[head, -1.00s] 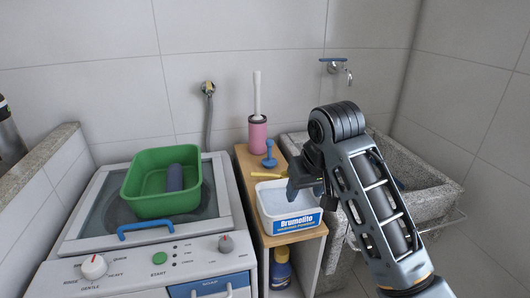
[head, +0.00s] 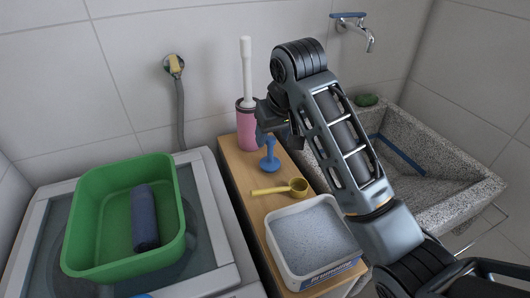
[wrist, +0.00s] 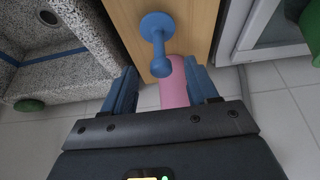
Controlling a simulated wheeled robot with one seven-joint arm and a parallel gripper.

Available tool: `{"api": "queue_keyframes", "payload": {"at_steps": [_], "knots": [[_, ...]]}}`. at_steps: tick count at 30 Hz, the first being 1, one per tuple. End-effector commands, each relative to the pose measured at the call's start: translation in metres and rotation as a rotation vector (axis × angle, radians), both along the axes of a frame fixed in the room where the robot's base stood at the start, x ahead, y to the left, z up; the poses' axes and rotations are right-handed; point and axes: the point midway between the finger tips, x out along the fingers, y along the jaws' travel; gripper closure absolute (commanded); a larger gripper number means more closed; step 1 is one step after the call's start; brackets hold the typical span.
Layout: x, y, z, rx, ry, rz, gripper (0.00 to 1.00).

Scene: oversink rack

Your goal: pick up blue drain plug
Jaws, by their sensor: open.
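The blue drain plug (head: 269,164) stands upright on its round flange on the wooden shelf top, in front of the pink brush holder. In the wrist view the plug (wrist: 156,28) shows its flange, stem and rounded knob. My gripper (head: 265,132) is open just above the plug in the head view. In the wrist view the plug's knob lies between the two blue fingers of my gripper (wrist: 160,70), with a gap on each side. I cannot tell how far the fingertips reach down along the knob.
The pink brush holder (head: 247,128) stands close behind the plug. A yellow scoop (head: 279,189) and a white tub of powder (head: 309,241) are in front on the wooden shelf (head: 232,163). A green basin (head: 92,215) sits left, a granite sink (head: 455,159) right.

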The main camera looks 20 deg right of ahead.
Motion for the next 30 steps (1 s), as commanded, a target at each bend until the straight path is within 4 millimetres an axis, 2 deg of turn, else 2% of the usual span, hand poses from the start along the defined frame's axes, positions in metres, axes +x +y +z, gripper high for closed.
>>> {"api": "queue_keyframes", "payload": {"at_steps": [18, 26, 30], "knots": [[0.027, 0.0, -0.065, -0.001, 0.002, 0.0, 0.42], [0.028, 0.001, -0.068, 0.0, 0.0, 0.0, 0.42], [0.028, 0.001, -0.068, 0.0, 0.0, 0.0, 0.53]]}}
